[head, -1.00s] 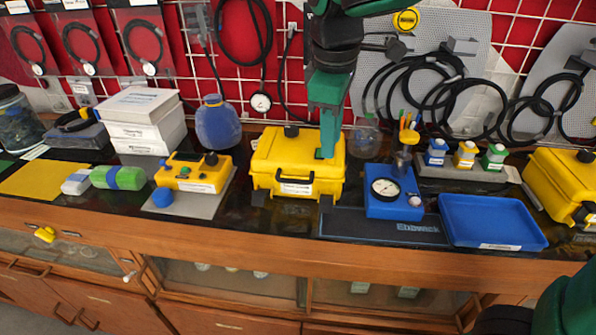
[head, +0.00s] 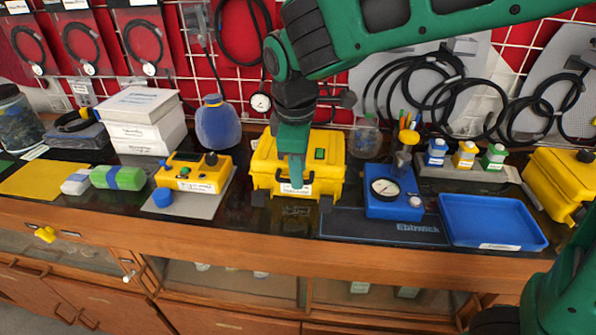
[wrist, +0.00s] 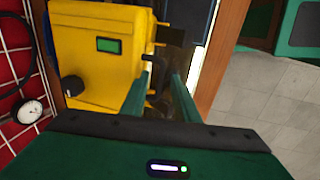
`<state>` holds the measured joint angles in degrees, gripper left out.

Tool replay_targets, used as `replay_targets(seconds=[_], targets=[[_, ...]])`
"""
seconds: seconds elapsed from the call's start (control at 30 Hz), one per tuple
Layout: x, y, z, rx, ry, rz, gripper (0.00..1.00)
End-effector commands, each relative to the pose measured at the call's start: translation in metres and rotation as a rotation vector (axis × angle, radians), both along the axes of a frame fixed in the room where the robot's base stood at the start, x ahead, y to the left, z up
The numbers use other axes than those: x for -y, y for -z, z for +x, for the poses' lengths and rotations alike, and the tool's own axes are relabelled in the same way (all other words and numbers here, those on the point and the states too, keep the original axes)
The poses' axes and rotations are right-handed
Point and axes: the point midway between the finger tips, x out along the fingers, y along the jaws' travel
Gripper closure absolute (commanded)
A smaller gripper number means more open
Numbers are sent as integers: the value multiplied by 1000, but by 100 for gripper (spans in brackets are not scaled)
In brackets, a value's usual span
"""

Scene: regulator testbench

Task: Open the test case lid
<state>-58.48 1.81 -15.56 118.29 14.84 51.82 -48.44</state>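The yellow test case (head: 325,170) stands on the dark bench top with its lid shut. A white label and a dark handle are on its front face, and a green patch is on the lid. My gripper (head: 297,186) is in front of the case's front face, near the label and handle, and covers part of them. I cannot tell whether a finger touches the case.
A yellow meter box (head: 190,172) stands left of the case. A blue gauge box (head: 392,192) and a blue tray (head: 492,221) are to the right. A blue flask (head: 217,125) is behind left. The bench's wooden front edge (head: 280,238) is close.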

Motion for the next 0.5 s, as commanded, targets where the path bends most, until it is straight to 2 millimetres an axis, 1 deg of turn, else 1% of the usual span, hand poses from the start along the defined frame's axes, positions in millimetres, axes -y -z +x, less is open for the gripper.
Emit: replay_targets(seconds=[0.03,0.13,0.43,0.47,0.5], targets=[[0,5,1,-1,0,-1,72],[0,9,2,0,0,0,72],[0,12,2,0,0,1,72],[0,12,2,0,0,1,74],[0,12,2,0,0,1,84]])
